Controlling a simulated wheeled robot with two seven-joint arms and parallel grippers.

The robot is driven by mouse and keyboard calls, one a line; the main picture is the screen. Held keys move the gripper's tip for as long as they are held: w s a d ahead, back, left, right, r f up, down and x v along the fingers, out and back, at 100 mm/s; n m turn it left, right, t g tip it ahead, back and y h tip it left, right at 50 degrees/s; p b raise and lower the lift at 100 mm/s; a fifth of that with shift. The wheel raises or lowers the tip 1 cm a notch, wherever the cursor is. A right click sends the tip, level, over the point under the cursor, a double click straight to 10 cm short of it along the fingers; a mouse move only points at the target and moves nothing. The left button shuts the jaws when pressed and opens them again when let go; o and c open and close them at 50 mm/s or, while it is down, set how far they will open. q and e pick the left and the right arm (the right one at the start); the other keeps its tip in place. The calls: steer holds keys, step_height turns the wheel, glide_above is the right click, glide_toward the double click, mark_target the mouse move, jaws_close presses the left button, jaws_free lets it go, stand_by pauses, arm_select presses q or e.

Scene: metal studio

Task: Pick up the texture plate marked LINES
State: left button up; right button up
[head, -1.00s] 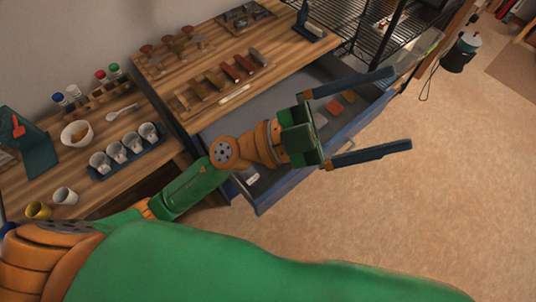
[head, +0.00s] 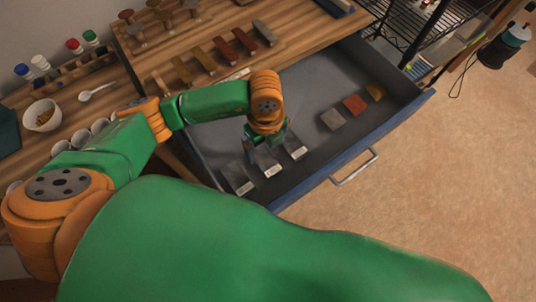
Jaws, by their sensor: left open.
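The texture plates lie in an open blue drawer (head: 318,82). Three grey plates with white labels lie near its front left: a left one (head: 236,175), a middle one (head: 266,162) and a right one (head: 295,148). The labels are too small to read, so I cannot tell which is marked LINES. My left gripper (head: 265,147) is open and points down over the labelled plates, closest to the middle one. Its arm hides part of the drawer. My right gripper is out of view.
A wooden worktop (head: 150,100) with tool racks, a bowl (head: 42,115) and a spoon (head: 97,92) borders the drawer. The drawer's front has a metal handle (head: 354,168). A wire shelf (head: 420,30) stands behind.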

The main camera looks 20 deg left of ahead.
mark_target(264, 158)
arm_select(q)
steer(key=f, duration=0.4)
steer(key=shift+s+a+f, duration=0.1)
steer(key=shift+a+f, duration=0.2)
steer(key=shift+a, duration=0.05)
steer(key=shift+f, duration=0.15)
steer(key=c, duration=1.5)
